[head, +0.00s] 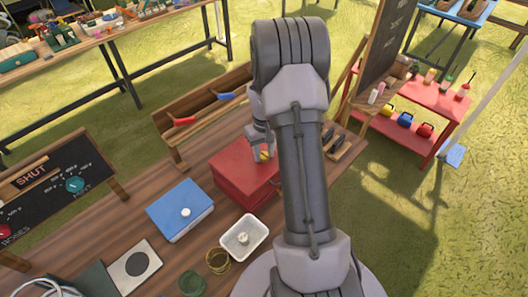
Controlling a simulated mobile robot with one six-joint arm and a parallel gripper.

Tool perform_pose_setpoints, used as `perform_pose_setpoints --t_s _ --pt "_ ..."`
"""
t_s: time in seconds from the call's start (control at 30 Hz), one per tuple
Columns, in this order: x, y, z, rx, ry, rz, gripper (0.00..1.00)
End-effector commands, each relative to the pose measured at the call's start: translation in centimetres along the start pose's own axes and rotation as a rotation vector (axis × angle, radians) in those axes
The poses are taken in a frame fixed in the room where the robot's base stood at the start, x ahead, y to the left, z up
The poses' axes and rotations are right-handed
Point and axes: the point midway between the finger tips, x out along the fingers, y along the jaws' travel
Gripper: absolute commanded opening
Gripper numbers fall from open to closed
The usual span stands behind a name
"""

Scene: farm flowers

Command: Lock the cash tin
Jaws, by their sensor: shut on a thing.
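A red box (232,182), which looks like the cash tin, sits on the wooden table with its lid down. My gripper (264,152) is over the right part of its top, pointing down. A small yellow piece (265,157) shows at the fingertips, and my gripper is shut on it. Whether it is a key or a knob is too small to tell. My arm hides the right side of the red box.
A white tray (262,232) with a round piece, brass rings (217,262) and a green round item (192,284) lie in front. A wooden rack (208,118) with red-handled and blue-handled tools stands behind. A blackboard (45,185) marked SHUT is at the left.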

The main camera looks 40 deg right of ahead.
Motion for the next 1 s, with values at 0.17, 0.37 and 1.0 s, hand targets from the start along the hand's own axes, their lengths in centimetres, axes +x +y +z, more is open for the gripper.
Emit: perform_pose_setpoints --t_s 0.17,0.37,1.0 --pt "-0.1 0.0 -0.1 -0.002 0.002 0.001 0.00" --pt "0.0 0.0 -0.1 -0.001 0.001 0.001 0.46" --pt "-7.0 0.0 -0.1 0.000 0.005 0.002 0.58"
